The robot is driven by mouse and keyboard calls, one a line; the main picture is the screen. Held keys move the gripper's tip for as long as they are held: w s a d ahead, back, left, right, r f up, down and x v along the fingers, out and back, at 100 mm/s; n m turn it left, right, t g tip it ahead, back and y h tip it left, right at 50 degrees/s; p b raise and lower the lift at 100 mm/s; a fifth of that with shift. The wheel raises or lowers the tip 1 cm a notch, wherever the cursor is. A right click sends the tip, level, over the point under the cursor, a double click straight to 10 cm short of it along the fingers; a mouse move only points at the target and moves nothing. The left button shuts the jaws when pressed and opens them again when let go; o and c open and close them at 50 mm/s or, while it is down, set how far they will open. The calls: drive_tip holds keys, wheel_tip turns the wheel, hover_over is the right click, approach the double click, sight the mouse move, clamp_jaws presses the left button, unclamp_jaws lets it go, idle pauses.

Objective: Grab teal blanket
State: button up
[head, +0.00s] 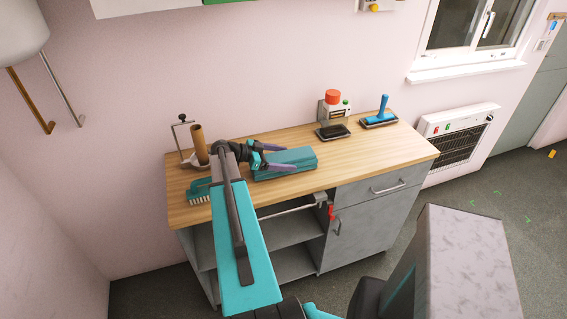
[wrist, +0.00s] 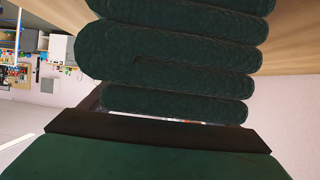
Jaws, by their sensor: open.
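The teal blanket (head: 300,161) lies folded into a long block on the wooden worktop, left of the middle in the head view. In the wrist view the blanket (wrist: 180,68) fills the upper middle, close up, as several dark green rounded folds. My gripper (head: 284,157) is open at the blanket's left part, its two purple fingers pointing right. One finger shows along the far side and one over the blanket's near part. I cannot tell whether they touch it. The fingers are not clear in the wrist view.
A teal brush (head: 199,191) and a brown roll on a holder (head: 200,146) are on the worktop (head: 350,153) left of my gripper. A red-topped device (head: 333,108) and a blue-handled tool (head: 382,110) stand at the back right. Bare worktop lies right of the blanket.

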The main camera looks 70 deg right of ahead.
sight(283, 156)
drive_tip(key=shift+c, duration=0.2)
drive_tip(key=c, duration=1.6)
drive_tip(key=shift+o, duration=0.2)
drive_tip(key=shift+r, duration=0.25)
drive_tip(key=shift+r+b, duration=1.35)
drive_tip(key=shift+r, duration=0.05)
drive_tip(key=s+a+r+b, duration=0.2)
drive_tip(key=s+a+b, duration=0.1)
drive_tip(key=s+a, duration=0.6)
drive_tip(key=shift+a, duration=0.5)
drive_tip(key=shift+s+a+p, duration=0.15)
drive_tip(key=shift+p, duration=0.65)
drive_tip(key=s+a+p, duration=0.1)
drive_tip(key=p, duration=0.4)
drive_tip(key=shift+r, duration=0.1)
